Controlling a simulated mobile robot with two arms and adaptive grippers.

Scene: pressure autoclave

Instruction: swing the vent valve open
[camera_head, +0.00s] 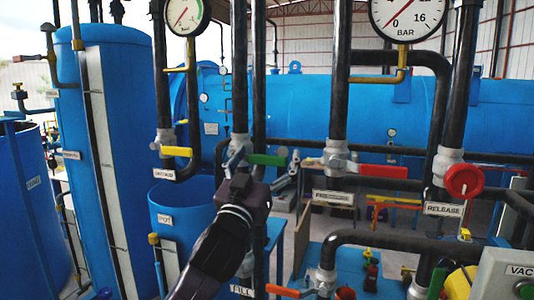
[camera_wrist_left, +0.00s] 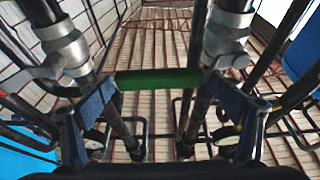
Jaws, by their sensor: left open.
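A valve with a green lever handle (camera_head: 267,160) sits on a vertical black pipe near the middle of the head view; its label is not visible, so I cannot read whether it is the vent valve. The handle points right, roughly level. My left gripper (camera_head: 262,168) is open in front of it, one finger near the valve body and one to the right. In the left wrist view the green handle (camera_wrist_left: 158,79) spans crosswise between the tips of my open left gripper (camera_wrist_left: 163,95), and nothing is clamped. My right gripper is not in view.
A red-handled valve (camera_head: 383,171) labelled PRESSURE is to the right, with a red RELEASE knob (camera_head: 464,181) beyond. A yellow-handled valve (camera_head: 176,151) is left. Vertical black pipes (camera_head: 339,80) stand close around the gripper. A blue tank (camera_head: 110,150) is at left.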

